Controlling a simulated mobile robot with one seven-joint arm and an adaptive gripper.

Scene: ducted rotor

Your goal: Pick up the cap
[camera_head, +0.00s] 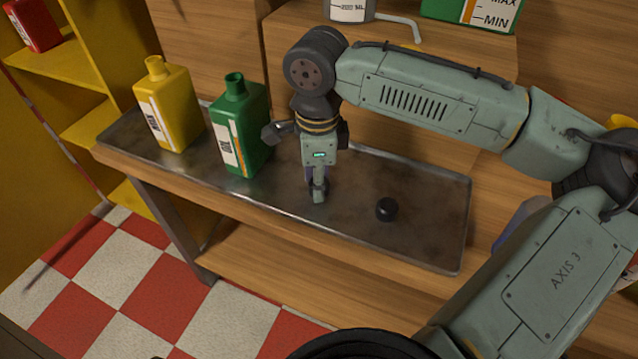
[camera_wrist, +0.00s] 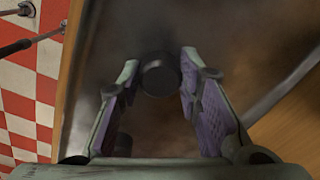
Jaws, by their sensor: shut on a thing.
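My gripper (camera_head: 318,192) points down low over the metal tray (camera_head: 430,245). In the wrist view, my gripper (camera_wrist: 160,70) is shut on a round black cap (camera_wrist: 160,76) between its fingertips. In the head view this held cap is hidden or too small to make out. A second black cap (camera_head: 387,209) sits on the tray to the right of my gripper, apart from it. A dark shape beside the left finger in the wrist view is too dim to identify.
A green bottle (camera_head: 252,120) and a yellow bottle (camera_head: 172,112) stand at the tray's left end, the green one closer to my gripper. The tray has a raised rim and lies on a wooden bench. Its right part is clear except for the second cap.

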